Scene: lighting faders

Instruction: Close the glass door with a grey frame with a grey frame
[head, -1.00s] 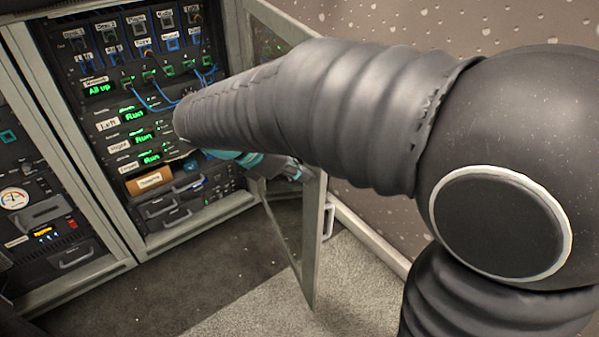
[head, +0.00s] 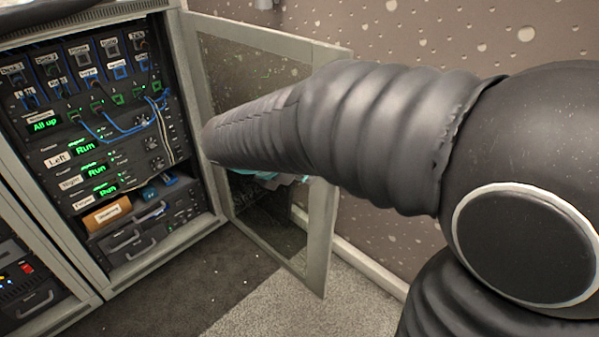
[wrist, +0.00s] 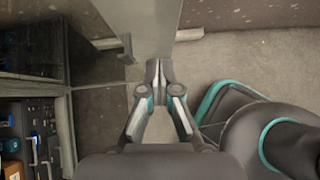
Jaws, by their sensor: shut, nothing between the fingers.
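The glass door (head: 322,235) with a grey frame stands open at the right side of the equipment rack (head: 207,120). Its hinged side is at the rack's right post and its free edge points out into the room. My arm crosses in front of the pane and hides its middle. My gripper is mostly hidden behind my arm in the head view, with only teal parts showing near the door. In the wrist view my gripper (wrist: 158,73) is shut and empty, its tips at the grey door frame (wrist: 140,28); contact cannot be told.
The rack holds lit panels, blue cables (head: 125,128) and an orange-brown labelled box (head: 107,213). A second rack (head: 30,285) stands at the left. A speckled wall (head: 430,40) is behind the door. Dark floor and light carpet (head: 275,305) lie clear in front.

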